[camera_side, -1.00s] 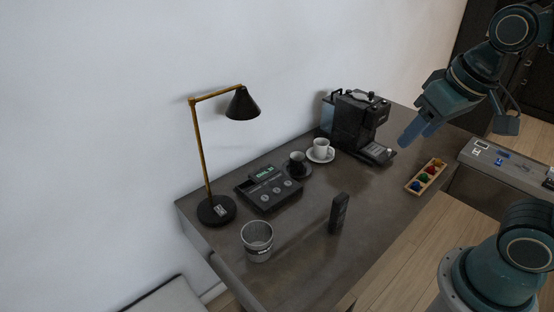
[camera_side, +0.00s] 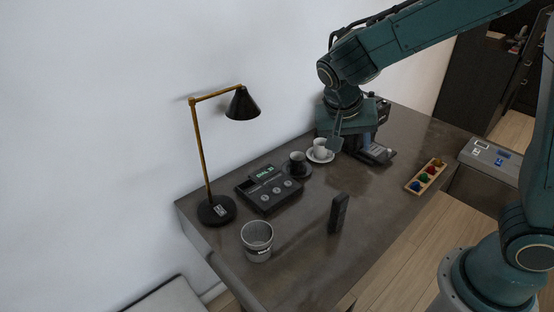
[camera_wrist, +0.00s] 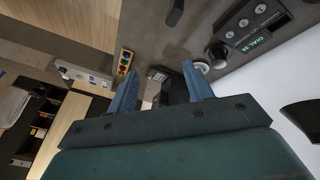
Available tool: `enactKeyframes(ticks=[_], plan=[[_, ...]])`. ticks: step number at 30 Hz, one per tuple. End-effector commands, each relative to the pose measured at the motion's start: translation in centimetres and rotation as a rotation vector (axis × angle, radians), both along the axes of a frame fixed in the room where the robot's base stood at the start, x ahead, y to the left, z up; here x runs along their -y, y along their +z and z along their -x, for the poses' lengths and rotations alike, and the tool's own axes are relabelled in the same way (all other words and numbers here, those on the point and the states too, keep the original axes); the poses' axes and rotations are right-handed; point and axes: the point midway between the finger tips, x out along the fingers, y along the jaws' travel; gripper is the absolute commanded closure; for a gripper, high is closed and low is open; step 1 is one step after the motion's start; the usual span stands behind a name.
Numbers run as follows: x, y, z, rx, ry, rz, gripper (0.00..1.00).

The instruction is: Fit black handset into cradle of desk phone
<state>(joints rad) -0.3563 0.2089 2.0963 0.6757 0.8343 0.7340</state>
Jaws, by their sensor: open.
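The black handset (camera_side: 339,213) stands upright on the dark desk, near its front edge. In the wrist view the handset (camera_wrist: 175,12) shows at the top edge, partly cut off. The desk phone (camera_side: 268,189) lies on the desk by the wall, with a lit green display and round knobs. It also shows in the wrist view (camera_wrist: 257,27) at the upper right. My gripper (camera_side: 346,141) is above the far part of the desk, in front of the coffee machine and apart from the handset and phone. Its two blue fingers (camera_wrist: 160,88) are spread with nothing held.
A brass lamp (camera_side: 199,150) and a grey bin (camera_side: 257,242) flank the phone's left side. A white cup (camera_side: 320,147) and a dark cup (camera_side: 297,163) stand behind it. The coffee machine (camera_side: 375,150) is partly hidden. A wooden tray (camera_side: 417,186) lies right. Desk around the handset is clear.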

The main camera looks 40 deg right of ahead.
Motion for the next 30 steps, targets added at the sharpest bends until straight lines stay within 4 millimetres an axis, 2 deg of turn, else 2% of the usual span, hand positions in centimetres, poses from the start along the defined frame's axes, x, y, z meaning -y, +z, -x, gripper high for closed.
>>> enactKeyframes(ticks=[6,15,30], plan=[[-1.2,-3.3,-1.9,0.008,-0.124,0.115,0.49],[-2.7,-7.8,-3.6,0.068,-0.271,0.292,0.49],[-5.4,-15.8,-3.8,0.285,-0.435,0.605,0.49]])
